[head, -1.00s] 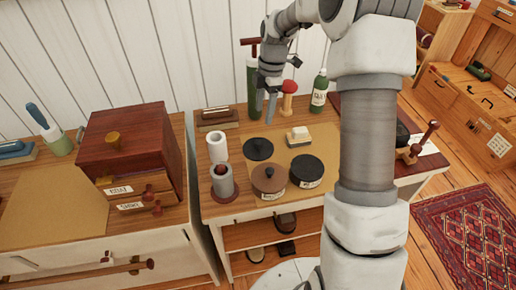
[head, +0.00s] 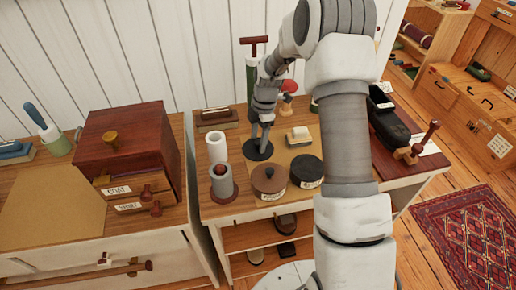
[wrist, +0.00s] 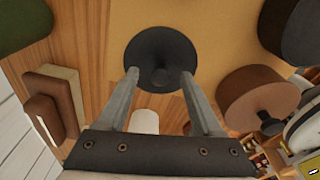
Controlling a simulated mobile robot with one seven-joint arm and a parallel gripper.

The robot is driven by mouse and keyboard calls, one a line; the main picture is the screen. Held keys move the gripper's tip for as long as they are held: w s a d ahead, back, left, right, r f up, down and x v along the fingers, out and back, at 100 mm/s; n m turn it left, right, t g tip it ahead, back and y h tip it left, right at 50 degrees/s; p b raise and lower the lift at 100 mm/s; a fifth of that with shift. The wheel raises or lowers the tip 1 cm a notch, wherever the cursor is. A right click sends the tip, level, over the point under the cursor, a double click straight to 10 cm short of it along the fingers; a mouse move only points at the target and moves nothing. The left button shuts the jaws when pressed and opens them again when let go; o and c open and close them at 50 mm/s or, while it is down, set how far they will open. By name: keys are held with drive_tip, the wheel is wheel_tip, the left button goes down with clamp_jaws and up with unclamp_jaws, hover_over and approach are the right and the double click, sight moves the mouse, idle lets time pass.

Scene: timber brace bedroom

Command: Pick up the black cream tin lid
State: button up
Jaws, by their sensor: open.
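The black lid (head: 258,150) is a flat dark disc lying on the dresser top, partly hidden by my fingers in the head view. In the wrist view the lid (wrist: 160,48) shows a small knob at its middle. My gripper (head: 260,142) is open over the lid and points down at it. In the wrist view the gripper's fingertips (wrist: 160,75) stand on either side of the knob, with nothing held between them. I cannot tell whether they touch the lid. A round black tin (head: 307,170) with a pale label stands to the lid's right.
A brown lidded tin (head: 269,180) stands just in front of the lid. A white roll (head: 217,147) and a grey spool (head: 223,182) stand at left. A brush (head: 214,117) lies behind, and a cream-coloured block (head: 298,136) lies to the right.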

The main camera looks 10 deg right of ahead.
clamp_jaws()
drive_tip(key=shift+r, duration=0.1)
drive_tip(key=shift+r, duration=0.1)
idle(0.3)
